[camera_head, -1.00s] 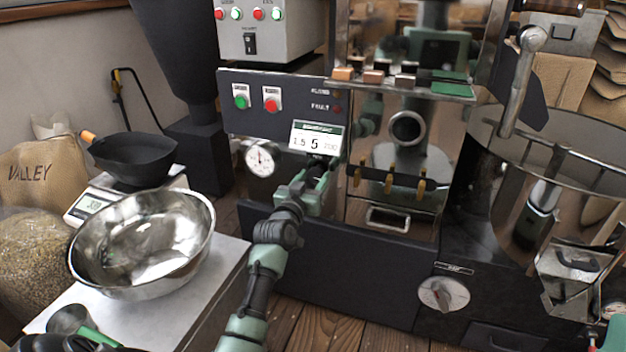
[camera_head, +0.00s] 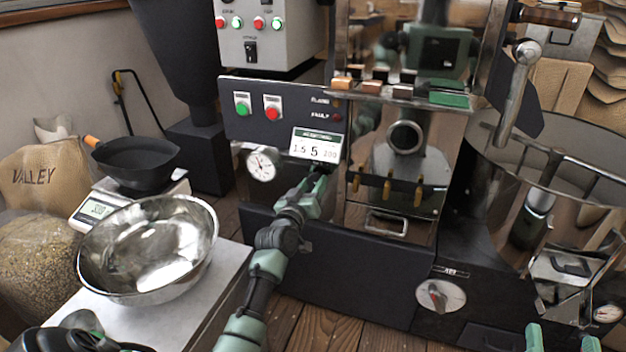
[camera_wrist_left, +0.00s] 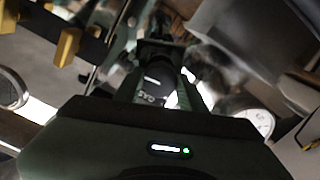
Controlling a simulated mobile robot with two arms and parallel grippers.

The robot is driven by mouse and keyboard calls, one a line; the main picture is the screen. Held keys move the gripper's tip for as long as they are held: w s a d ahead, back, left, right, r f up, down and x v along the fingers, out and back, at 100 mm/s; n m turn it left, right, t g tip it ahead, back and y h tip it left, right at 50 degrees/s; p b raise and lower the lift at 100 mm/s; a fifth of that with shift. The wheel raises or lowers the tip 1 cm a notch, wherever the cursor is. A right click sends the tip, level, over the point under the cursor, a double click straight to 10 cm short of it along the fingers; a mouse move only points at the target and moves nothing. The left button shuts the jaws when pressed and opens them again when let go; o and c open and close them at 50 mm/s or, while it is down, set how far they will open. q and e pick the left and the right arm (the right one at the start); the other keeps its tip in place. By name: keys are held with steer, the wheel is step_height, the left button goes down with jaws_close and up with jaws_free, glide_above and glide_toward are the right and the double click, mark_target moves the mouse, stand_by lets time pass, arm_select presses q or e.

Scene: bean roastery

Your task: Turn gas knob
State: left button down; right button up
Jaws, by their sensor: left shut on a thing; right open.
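A steel bowl (camera_head: 148,250) and a scale with a black pan (camera_head: 135,165) stand on the table at left. Wooden floor (camera_head: 325,325) is open in front of the roaster.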

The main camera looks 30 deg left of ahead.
arm_select(q)
steer(key=shift+r+n+p, duration=0.1)
steer(key=shift+n+p, duration=0.65)
steer(key=shift+n, duration=0.35)
steer(key=n+p, duration=0.1)
steer(key=n, duration=0.2)
steer(key=shift+n+p, duration=0.3)
steer(key=shift+n, duration=0.5)
arm_select(e)
steer(key=s+d+f+g+h, duration=0.1)
steer(key=s+d+f+g, duration=0.1)
steer(key=f+g, duration=0.3)
steer(key=s+d+f+g+h, duration=0.2)
steer(key=s+f+g, duration=0.2)
steer(key=f, duration=0.7)
steer(key=shift+s+g, duration=0.35)
steer(key=shift+g, duration=0.25)
arm_select(q)
steer(key=c, duration=0.8)
jaws_free()
steer(key=shift+c, duration=0.2)
steer(key=shift+s, duration=0.15)
